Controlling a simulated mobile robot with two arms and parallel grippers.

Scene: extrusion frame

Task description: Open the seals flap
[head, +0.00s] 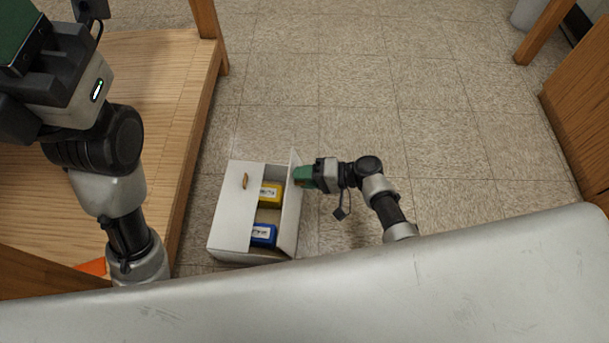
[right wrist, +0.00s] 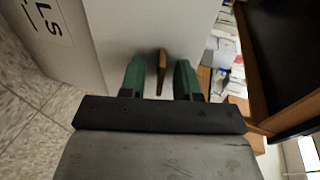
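A white box (head: 232,215) stands on the floor beside the wooden furniture. Its right flap (head: 291,205) stands up steeply, and its left flap lies flat with a brown tab (head: 245,181). In the right wrist view a white panel (right wrist: 95,40) carries letters ending in "LS"; the rest is cut off. A brown tab (right wrist: 161,72) on it sits between the green fingers of my right gripper (right wrist: 160,80), with gaps on both sides. In the head view my right gripper (head: 302,176) is at the right flap's outer side. My left gripper (head: 20,35) is cropped at the top left.
A yellow pack (head: 271,195) and a blue pack (head: 263,235) lie in the box's open half. A wooden platform (head: 160,90) is close on the left. The tiled floor (head: 440,110) to the right and behind is clear. A grey surface (head: 400,290) fills the foreground.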

